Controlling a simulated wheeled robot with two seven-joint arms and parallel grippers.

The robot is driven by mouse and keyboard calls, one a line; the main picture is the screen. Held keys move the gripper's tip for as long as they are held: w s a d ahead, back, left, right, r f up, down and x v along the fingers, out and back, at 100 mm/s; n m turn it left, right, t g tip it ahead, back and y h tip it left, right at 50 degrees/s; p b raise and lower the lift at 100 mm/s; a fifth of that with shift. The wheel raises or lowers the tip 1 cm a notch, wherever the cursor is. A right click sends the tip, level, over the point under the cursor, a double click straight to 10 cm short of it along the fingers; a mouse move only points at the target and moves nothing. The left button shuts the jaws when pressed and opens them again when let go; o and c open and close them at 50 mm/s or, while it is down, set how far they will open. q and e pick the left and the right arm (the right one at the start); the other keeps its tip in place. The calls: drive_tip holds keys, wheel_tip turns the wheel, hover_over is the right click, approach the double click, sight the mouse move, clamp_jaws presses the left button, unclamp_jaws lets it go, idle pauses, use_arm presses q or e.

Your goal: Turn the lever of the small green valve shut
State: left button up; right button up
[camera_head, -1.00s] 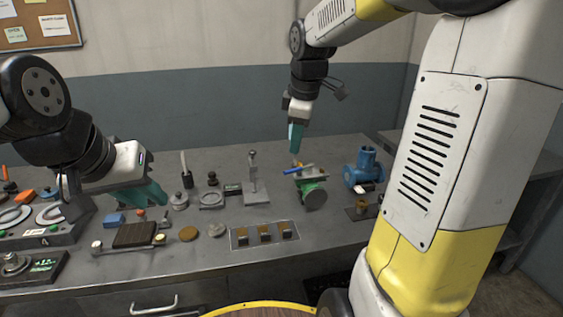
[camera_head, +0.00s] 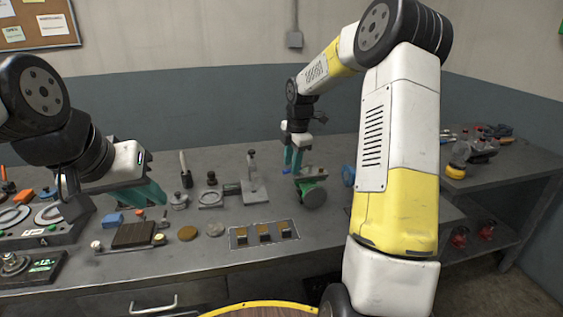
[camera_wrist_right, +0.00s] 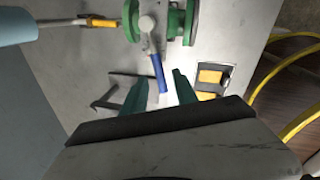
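The small green valve (camera_head: 313,193) stands on the bench, right of centre in the head view. It also shows at the top of the right wrist view (camera_wrist_right: 181,22). Its lever has a blue handle (camera_wrist_right: 158,72), pointing toward my right gripper. My right gripper (camera_wrist_right: 161,86) is open; the handle's end appears between its teal fingertips, and I cannot tell whether they touch it. In the head view the right gripper (camera_head: 293,160) is down at the valve, hiding part of the lever. My left gripper (camera_head: 147,193) hangs over the bench's left part; its finger gap is not clear.
A blue valve (camera_head: 348,175) is mostly hidden behind my right arm. A plate with several switches (camera_head: 264,234) lies in front of the green valve. A grey clamp stand (camera_head: 254,185) is to its left. A side bench (camera_head: 487,177) with fittings stands at right.

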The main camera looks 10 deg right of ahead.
drive_tip(key=shift+f, duration=0.5)
clamp_jaws()
idle(1.1)
